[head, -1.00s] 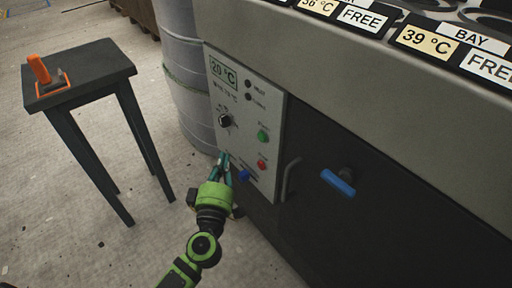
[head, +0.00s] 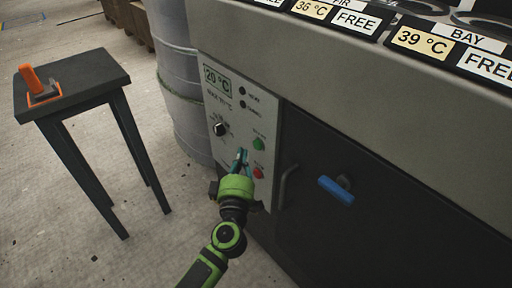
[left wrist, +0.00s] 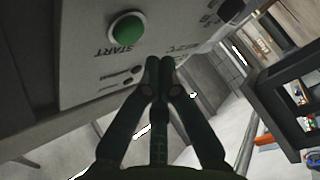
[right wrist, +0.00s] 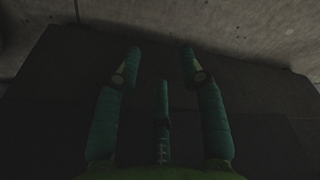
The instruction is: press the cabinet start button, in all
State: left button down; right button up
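The green start button (head: 259,144) is on the cabinet's light control panel (head: 228,112). In the left wrist view the round green button (left wrist: 127,29) has START printed beside it and sits up and left of my fingertips. My left gripper (head: 241,157) is in front of the panel, left of and slightly below the button in the head view. Its fingertips (left wrist: 161,64) are together with nothing between them. They appear apart from the button. My right gripper (right wrist: 161,62) is seen only in its wrist view, fingers spread and empty, facing a dark surface.
A red button (head: 258,172) sits below the green one, and a black knob (head: 220,129) is to the left. A door handle (head: 287,186) and a blue lever (head: 337,190) are to the right. A small table (head: 88,72) holds an orange tool (head: 36,84).

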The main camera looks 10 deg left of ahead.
pick_arm(q)
jog(key=shift+w+d, duration=0.55)
jog(key=shift+w, duration=0.05)
dwell(1.1)
jog(key=shift+w+d, duration=0.25)
jog(key=shift+w, duration=0.1)
jog(key=shift+w+d+r+p, duration=0.1)
jog(key=shift+w+d+p, duration=0.1)
jog(key=shift+w+p, duration=0.1)
dwell(0.6)
jog(key=shift+s, duration=0.1)
jog(key=shift+s+a+p, duration=0.5)
jog(key=shift+s, duration=0.05)
dwell(0.3)
